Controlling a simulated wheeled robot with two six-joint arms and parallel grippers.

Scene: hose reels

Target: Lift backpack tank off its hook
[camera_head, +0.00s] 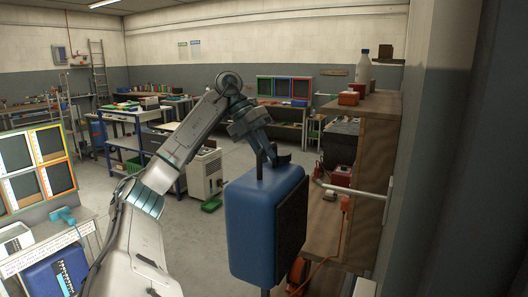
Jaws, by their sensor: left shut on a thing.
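The blue backpack tank (250,222) hangs upright in front of me, with a dark pad on its right face. My left gripper (272,160) is at its top, shut on the tank's upper part; the fingers partly hide what they grip. A white hook bar (358,190) sticks out from the wooden shelf's side to the right of the tank. The tank appears apart from this bar, though I cannot tell the depth between them. My right gripper is not in view.
A wooden shelf unit (372,106) stands close on the right, with a white bottle (363,66) and red boxes on top. Framed panels (40,165) and a counter are at left.

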